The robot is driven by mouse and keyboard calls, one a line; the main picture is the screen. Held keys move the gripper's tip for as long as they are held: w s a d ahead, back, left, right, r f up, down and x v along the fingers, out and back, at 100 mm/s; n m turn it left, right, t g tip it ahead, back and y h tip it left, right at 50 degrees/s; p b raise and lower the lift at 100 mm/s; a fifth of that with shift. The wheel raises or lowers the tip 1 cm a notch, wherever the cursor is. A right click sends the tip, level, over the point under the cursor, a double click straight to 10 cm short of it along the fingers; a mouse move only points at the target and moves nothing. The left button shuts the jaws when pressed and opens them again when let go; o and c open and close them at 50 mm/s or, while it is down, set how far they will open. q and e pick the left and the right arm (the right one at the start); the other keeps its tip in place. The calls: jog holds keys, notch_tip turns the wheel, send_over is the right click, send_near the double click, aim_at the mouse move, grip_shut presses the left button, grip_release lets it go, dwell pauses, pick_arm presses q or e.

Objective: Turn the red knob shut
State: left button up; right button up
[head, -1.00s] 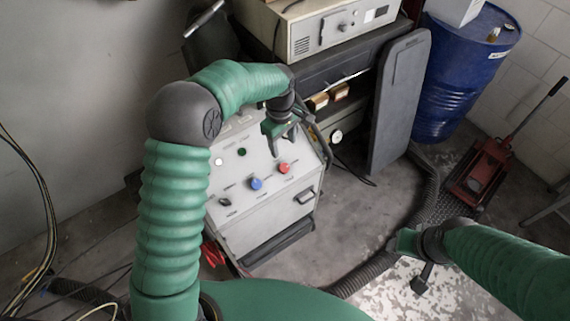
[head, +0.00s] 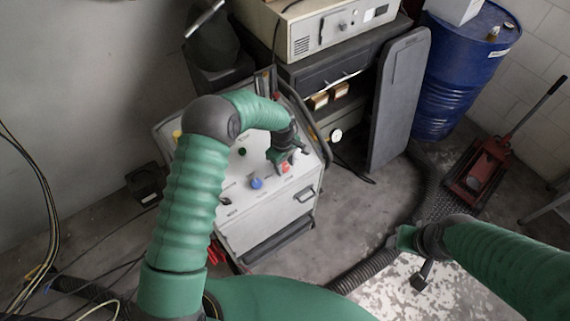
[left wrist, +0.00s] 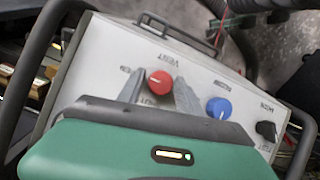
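The red knob (head: 285,168) is on the top panel of the white box-shaped machine (head: 262,225). In the left wrist view the red knob (left wrist: 159,82) has a pale pointer mark and sits between the two grey fingers of my left gripper (left wrist: 158,92). The fingers are apart, with a gap visible on each side of the knob. In the head view my left gripper (head: 284,161) is right over the knob and partly hides it. My right gripper (head: 410,255) is low at the right, away from the machine; its fingers do not show clearly.
A blue knob (left wrist: 218,108) and a black knob (left wrist: 267,130) stand beside the red one. The machine has a dark tubular handle (head: 313,130). A blue drum (head: 455,75), a dark upright panel (head: 400,100) and a red jack (head: 482,170) stand to the right.

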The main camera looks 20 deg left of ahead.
pick_arm(q)
grip_shut()
jog(key=n+t+b, duration=0.1)
jog(key=n, duration=0.1)
jog(key=n+t+h, duration=0.1)
jog(key=n, duration=0.2)
jog(key=shift+s+a+b, duration=0.15)
jog(key=shift+b, duration=0.25)
jog(key=n+t+b, duration=0.1)
jog(key=n+t, duration=0.1)
jog(key=n, duration=0.1)
jog(key=shift+s+f+b, duration=0.1)
jog(key=shift+f+b, duration=0.05)
jog(key=shift+b, duration=0.25)
jog(key=n+t+b, duration=0.1)
jog(key=n+b, duration=0.2)
jog(key=b, duration=0.1)
jog(key=n+t+y+b, duration=0.1)
jog(key=n+t+b, duration=0.1)
jog(key=n+b, duration=0.1)
jog(key=shift+s+f+n+b, duration=0.2)
jog(key=shift+n+b, duration=0.1)
jog(key=shift+b, duration=0.2)
jog(key=shift+r+n+t+y+b, duration=0.25)
jog(key=shift+n+t+y+b, duration=0.25)
jog(key=shift+n+b, duration=0.65)
